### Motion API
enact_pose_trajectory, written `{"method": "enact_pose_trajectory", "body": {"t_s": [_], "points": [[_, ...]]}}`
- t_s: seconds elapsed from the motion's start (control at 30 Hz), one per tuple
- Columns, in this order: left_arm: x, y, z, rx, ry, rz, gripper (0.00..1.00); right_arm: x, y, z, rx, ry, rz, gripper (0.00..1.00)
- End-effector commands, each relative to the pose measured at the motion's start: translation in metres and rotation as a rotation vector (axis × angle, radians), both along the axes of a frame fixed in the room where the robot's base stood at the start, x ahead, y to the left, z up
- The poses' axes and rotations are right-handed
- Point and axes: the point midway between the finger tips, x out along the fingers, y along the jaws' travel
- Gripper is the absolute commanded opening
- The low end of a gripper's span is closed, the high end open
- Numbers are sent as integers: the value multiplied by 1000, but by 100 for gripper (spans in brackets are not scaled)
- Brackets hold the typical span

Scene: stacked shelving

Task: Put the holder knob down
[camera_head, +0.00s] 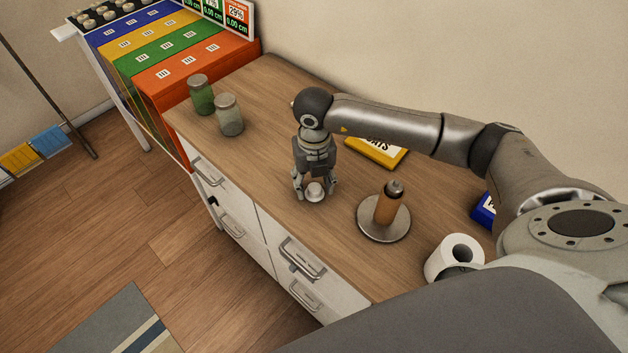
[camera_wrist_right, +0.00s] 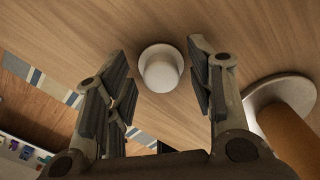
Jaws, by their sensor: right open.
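The holder knob (camera_head: 315,191) is a small light-coloured round piece on the wooden counter top. It also shows in the right wrist view (camera_wrist_right: 161,68), between and just beyond my fingertips. My right gripper (camera_head: 315,192) points down over it with its fingers spread on either side. In the right wrist view the open fingers (camera_wrist_right: 162,80) have clear gaps to the knob. The holder (camera_head: 384,219) stands to the right, a round metal base with a brown upright and a dark tip. My left gripper is not in view.
A white paper roll (camera_head: 454,258) lies near the counter's right front. A green jar (camera_head: 201,95) and a grey-green jar (camera_head: 229,115) stand at the left. A yellow box (camera_head: 376,150) lies behind my arm, and a blue item (camera_head: 484,211) is at the right. The counter (camera_head: 262,125) is clear between jars and gripper.

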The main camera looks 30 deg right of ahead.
Motion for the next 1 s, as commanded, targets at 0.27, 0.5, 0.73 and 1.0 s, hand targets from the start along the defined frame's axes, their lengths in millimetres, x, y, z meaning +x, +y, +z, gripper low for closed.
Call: {"method": "enact_pose_trajectory", "body": {"t_s": [0.27, 0.5, 0.73, 1.0], "points": [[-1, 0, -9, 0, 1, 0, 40, 2, 0, 48, 2, -8, 1, 50], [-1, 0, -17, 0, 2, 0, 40, 1, 0, 97, 1, -5, 0, 50], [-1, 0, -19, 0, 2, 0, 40, 0, 0, 120, 1, -1, 1, 50], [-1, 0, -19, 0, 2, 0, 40, 0, 0, 122, 0, 0, 0, 50]]}}
